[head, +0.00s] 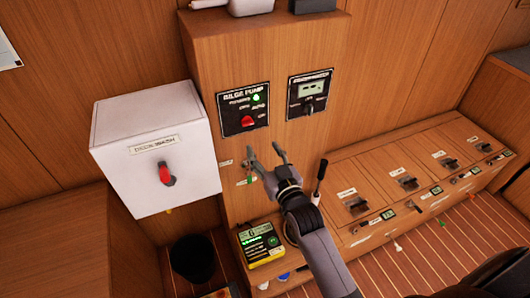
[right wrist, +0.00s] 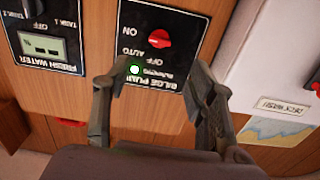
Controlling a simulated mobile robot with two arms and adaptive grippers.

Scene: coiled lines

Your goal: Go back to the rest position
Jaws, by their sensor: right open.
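My right gripper (head: 265,153) is open and empty, in front of the wooden cabinet just below the bilge pump panel (head: 232,117). The panel is black with a red knob (head: 247,121) and a lit green lamp (head: 256,98). In the right wrist view the panel appears upside down, and the open fingers (right wrist: 150,88) spread across its lower part with nothing between them. The red knob (right wrist: 159,38) is apart from both fingers. My left gripper is not in view.
A white box with a red handle (head: 165,175) juts out at left. The fresh water panel (head: 308,92) is to the right. A black lever (head: 319,178) stands close right of my forearm. Below are a yellow meter (head: 260,243), a dark bin (head: 193,258) and a row of wooden lockers (head: 375,178).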

